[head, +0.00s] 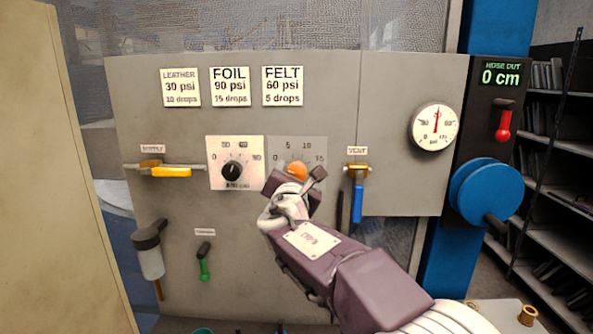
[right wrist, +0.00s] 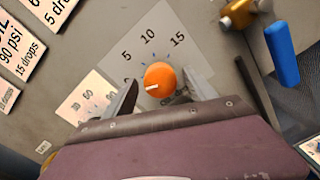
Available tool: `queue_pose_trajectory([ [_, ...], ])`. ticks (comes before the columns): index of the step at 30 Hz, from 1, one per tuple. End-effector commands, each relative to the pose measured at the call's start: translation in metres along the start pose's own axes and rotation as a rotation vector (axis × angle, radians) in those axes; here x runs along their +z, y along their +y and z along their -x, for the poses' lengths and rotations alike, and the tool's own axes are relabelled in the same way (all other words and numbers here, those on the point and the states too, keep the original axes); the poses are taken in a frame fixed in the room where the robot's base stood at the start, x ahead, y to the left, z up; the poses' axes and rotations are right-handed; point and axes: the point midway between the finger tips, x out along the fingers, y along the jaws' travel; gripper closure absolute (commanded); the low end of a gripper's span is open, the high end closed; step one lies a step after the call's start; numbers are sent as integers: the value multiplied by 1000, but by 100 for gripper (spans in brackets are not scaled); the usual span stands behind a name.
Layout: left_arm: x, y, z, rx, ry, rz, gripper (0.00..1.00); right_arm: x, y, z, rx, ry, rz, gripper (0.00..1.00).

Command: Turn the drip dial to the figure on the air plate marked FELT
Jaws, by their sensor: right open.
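The orange drip dial (head: 297,170) sits on a pale scale plate marked 0, 5, 10 and 15. It also shows in the right wrist view (right wrist: 160,74), its white mark on the lower left, on the side of the 0. The FELT plate (head: 283,86) reads 60 psi, 5 drops. My right gripper (head: 299,182) is open at the dial. In the right wrist view its fingers (right wrist: 160,95) stand on either side of the dial; I cannot tell whether they touch it. The gripper hides the lower part of the scale plate. My left gripper is not in view.
LEATHER (head: 181,87) and FOIL (head: 230,86) plates hang beside the FELT one. A black dial (head: 233,171) is close on the left, a blue-handled vent valve (head: 357,200) close on the right. A yellow supply handle (head: 170,171) and a gauge (head: 435,128) are farther off.

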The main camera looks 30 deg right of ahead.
Motion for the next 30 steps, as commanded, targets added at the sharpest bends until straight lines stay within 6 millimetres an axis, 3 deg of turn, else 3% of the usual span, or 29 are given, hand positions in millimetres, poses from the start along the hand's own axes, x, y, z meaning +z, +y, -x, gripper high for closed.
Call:
queue_pose_trajectory([
  [4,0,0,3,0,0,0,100,0,0,-14,-1,0,0,35],
  [12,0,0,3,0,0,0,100,0,0,-16,0,0,-1,38],
  [18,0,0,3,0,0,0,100,0,0,-16,0,0,-1,94],
  [19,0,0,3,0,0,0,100,0,0,-16,0,0,-1,98],
  [30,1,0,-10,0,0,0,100,-3,-2,-16,-1,1,-86,97],
])
